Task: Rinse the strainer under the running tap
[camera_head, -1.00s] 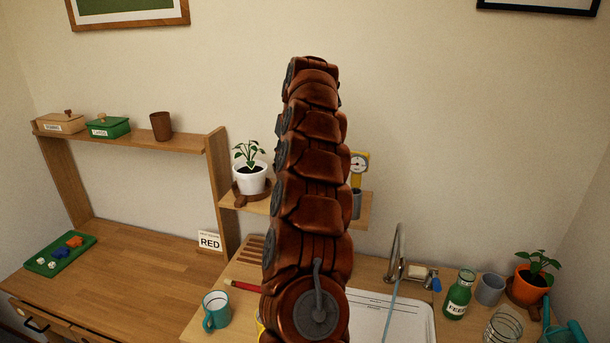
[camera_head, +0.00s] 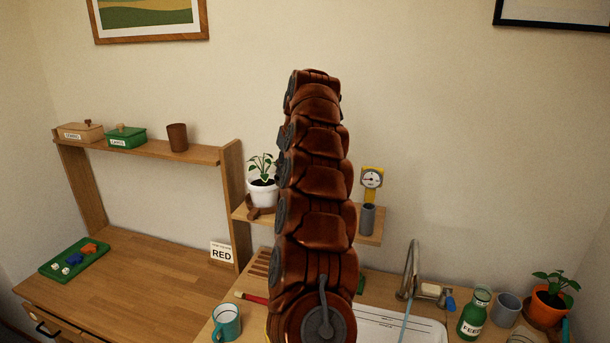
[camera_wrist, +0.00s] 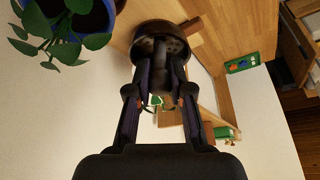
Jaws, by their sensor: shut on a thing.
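My gripper (camera_wrist: 160,102) is shut on what looks like the strainer, a dark round bowl (camera_wrist: 157,35) with a short handle between the fingers in the wrist view. The bowl is beyond the fingertips, and its inside is hard to make out. In the head view my own arm hides the gripper and the strainer. The tap (camera_head: 412,262) stands at the right, and a thin bluish stream (camera_head: 405,325) runs down from it. The white sink or drainer (camera_head: 385,328) is under it, partly cut off by the frame.
A potted plant (camera_head: 262,188) and a dial scale (camera_head: 372,180) are on the small shelf. A green bottle (camera_head: 474,312), a grey cup (camera_head: 506,307) and an orange pot (camera_head: 548,304) crowd the tap's right. A teal mug (camera_head: 226,322) stands left. The left desk is mostly clear.

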